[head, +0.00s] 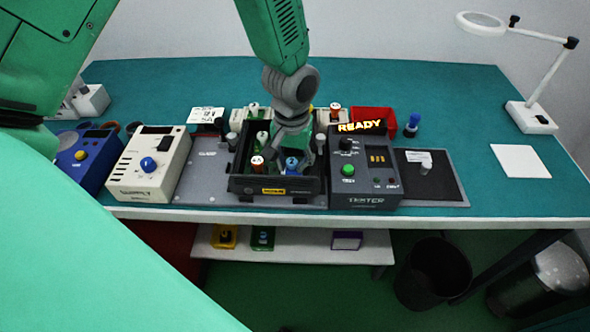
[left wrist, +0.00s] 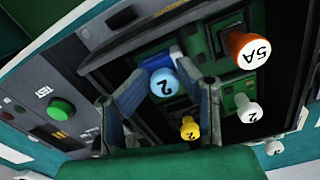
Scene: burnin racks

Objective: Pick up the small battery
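A black tray (head: 277,186) stands on the grey plate at the bench's middle, with several capped round pieces in it. A blue-capped piece marked 2 (left wrist: 164,83) is upright in the tray; it also shows in the head view (head: 292,165). Beside it are an orange cap marked 5A (left wrist: 250,50), a white cap (left wrist: 248,111) and a yellow cap (left wrist: 190,128). I cannot tell which is the small battery. My left gripper (head: 290,150) is over the tray. In the left wrist view its fingers (left wrist: 160,82) are apart, with the blue cap between or just beyond the tips. My right gripper is not in view.
A tester (head: 364,190) reading READY stands right of the tray. A cream supply box (head: 150,165) and a blue box (head: 86,160) stand left. A red bin (head: 374,116) and blue-topped piece (head: 412,124) are behind the tester. The right bench holds a lamp (head: 530,117) and white sheet (head: 521,161).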

